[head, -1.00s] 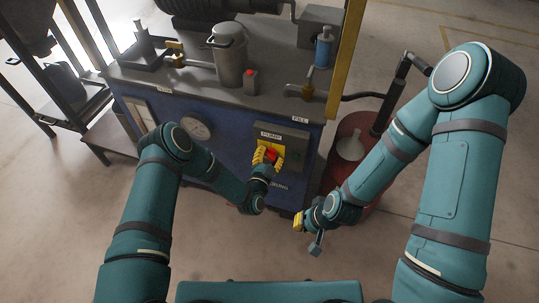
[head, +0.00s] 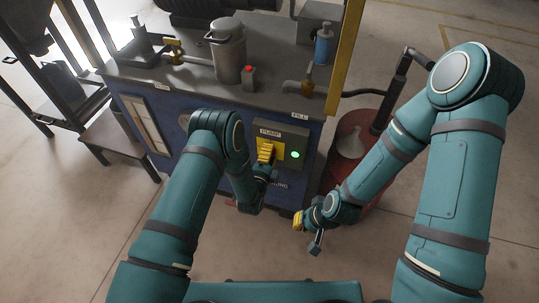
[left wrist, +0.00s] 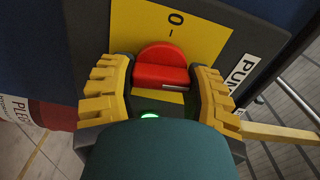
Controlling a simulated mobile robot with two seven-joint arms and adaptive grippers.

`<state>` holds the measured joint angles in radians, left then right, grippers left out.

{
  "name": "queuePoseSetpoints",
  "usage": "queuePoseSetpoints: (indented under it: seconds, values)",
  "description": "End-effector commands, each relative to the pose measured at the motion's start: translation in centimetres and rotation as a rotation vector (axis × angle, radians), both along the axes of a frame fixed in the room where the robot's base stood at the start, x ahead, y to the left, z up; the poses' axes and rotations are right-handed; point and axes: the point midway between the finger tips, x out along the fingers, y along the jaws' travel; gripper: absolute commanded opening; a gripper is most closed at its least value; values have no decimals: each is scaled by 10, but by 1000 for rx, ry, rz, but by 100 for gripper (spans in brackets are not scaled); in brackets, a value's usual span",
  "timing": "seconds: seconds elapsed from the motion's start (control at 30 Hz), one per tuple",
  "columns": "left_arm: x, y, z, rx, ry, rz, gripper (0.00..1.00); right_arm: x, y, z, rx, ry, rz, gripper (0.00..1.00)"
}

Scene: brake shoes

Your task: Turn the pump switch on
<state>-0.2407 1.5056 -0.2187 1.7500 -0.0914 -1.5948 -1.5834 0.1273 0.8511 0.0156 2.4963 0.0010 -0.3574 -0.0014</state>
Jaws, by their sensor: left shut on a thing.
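The pump switch is a red knob (left wrist: 162,68) on a yellow plate (left wrist: 205,30) marked "0", seen in the left wrist view. My left gripper (left wrist: 162,92) has its yellow fingers on either side of the knob and is shut on it. In the head view the left gripper (head: 266,152) is at the pump panel (head: 293,138), and its fingers hide the knob. A green lamp (head: 295,154) on the panel is lit; its glow also shows in the left wrist view (left wrist: 150,116). My right gripper (head: 302,224) hangs away from the panel, its fingers unclear.
The panel is on the front of a blue cabinet. On its top stand a grey canister (head: 228,52), a small red button (head: 248,72) and a blue bottle (head: 323,48). A red drum (head: 360,130) is to the right, beside a yellow post (head: 345,60). Open floor lies in front.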

Motion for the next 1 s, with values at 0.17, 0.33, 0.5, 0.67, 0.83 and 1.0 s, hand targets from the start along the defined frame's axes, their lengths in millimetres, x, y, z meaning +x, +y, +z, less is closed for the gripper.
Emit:
queuePoseSetpoints:
  seconds: [0.17,0.33,0.5,0.67,0.83,1.0]
  values:
    - [-1,1,-1,74,-23,1,16,1,0,-3,0,-2,-1,0]
    - [0,1,-1,112,-35,2,16,1,0,-5,0,-2,-1,0]
    - [0,2,-1,124,-38,3,16,1,0,-5,0,-3,-1,0]
    - [0,2,-1,125,-38,3,16,1,0,-5,0,-3,-1,0]
    - [0,2,-1,125,-38,3,16,1,0,-5,0,-3,-1,0]
    - [0,1,-1,124,-39,2,85,1,0,-5,0,-3,-1,0]
